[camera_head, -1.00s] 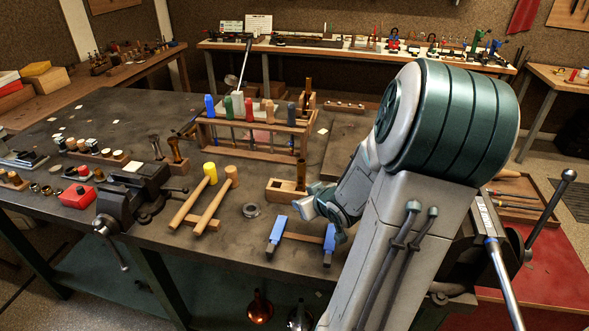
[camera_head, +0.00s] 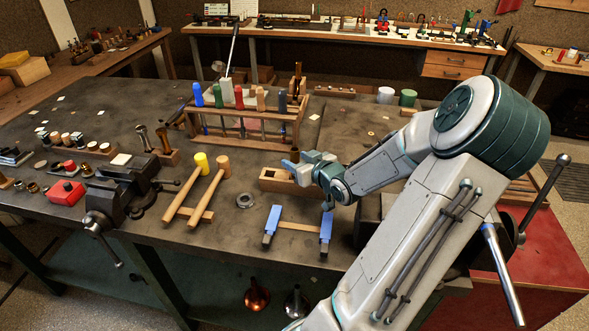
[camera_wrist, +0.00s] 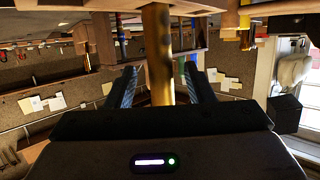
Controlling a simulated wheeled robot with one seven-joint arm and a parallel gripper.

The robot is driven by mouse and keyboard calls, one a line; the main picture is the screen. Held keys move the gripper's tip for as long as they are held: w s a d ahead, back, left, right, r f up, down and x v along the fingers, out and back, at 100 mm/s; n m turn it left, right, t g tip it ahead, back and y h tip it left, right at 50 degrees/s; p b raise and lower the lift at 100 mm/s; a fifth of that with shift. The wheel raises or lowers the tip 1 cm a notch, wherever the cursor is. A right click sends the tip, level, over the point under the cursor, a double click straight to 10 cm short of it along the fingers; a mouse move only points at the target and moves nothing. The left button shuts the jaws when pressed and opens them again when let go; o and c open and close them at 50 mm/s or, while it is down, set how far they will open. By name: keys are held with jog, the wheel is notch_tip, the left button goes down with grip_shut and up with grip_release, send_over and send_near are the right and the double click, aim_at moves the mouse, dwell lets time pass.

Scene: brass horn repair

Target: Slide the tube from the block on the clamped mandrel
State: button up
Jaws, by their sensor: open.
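A brass tube (camera_wrist: 158,45) stands between the two fingers of my gripper (camera_wrist: 159,80) in the wrist view, with gaps on both sides. My gripper is open around it, not closed on it. In the head view my gripper (camera_head: 293,161) is at the wooden block (camera_head: 275,184), and the tube there is hard to make out behind the fingers. A slanted steel rod (camera_head: 504,277), which looks like the mandrel, shows at the right, partly behind my arm. The vise (camera_head: 515,235) beside it is mostly hidden.
Another vise (camera_head: 125,185) stands at the bench's left. The bench behind my forearm is fairly clear.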

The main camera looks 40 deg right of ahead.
jog(key=shift+x, duration=0.9)
jog(key=shift+c, duration=0.3)
grip_shut()
